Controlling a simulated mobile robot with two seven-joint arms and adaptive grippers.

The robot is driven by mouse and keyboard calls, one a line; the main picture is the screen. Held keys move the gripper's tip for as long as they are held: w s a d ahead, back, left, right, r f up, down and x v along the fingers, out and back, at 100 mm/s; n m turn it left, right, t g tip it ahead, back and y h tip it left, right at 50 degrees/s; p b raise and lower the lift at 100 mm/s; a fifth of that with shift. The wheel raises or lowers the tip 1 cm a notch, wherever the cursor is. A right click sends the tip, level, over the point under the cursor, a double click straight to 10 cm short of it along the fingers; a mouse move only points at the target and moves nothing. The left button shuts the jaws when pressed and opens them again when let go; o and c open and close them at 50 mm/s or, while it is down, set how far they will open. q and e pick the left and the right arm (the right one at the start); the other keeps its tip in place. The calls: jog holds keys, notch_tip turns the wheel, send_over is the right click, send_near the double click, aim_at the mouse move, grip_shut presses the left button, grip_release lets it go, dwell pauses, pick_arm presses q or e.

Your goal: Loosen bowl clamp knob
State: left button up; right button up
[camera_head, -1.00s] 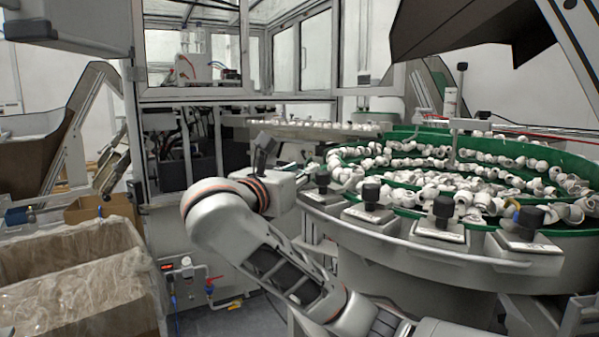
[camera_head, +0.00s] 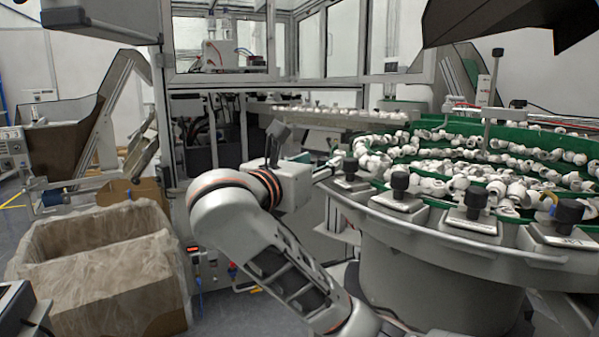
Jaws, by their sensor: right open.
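The round bowl feeder with a green rim (camera_head: 440,133) stands on the right, full of white caps. Several black clamp knobs sit on plates along its near edge: one at the left (camera_head: 350,167), one beside it (camera_head: 400,184), one further right (camera_head: 475,201) and one at the far right (camera_head: 568,214). My right arm reaches up from the bottom middle. My right gripper (camera_head: 328,169) is open, just left of the leftmost knob; its fingers are small and partly hidden by the wrist, and contact cannot be judged. My left gripper is out of view.
A lined cardboard box (camera_head: 100,295) stands on the floor at left. Behind my arm is a framed machine enclosure (camera_head: 300,45), with a linear track of caps (camera_head: 310,115) leading to the bowl. A dark chute (camera_head: 500,20) hangs over the bowl.

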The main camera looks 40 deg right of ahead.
jog(key=v, duration=0.8)
jog(key=w+d+m+g, duration=0.1)
jog(key=d+g, duration=0.1)
jog(key=w+d+m+g+h+b, duration=0.1)
jog(key=w+d+m+g, duration=0.1)
jog(key=d, duration=0.1)
jog(key=w+d+m+g+b, duration=0.1)
jog(key=d+g, duration=0.2)
jog(key=shift+w+d+f+m, duration=0.25)
jog(key=shift+m, duration=0.05)
jog(key=shift+d+r, duration=0.1)
jog(key=shift+d, duration=0.25)
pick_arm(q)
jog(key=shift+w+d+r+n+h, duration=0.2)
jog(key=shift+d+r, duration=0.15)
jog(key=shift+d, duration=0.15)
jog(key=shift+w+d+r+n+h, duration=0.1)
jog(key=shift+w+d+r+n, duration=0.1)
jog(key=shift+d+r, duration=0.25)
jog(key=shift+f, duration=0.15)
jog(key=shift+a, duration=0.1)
pick_arm(e)
jog(key=c, duration=1.1)
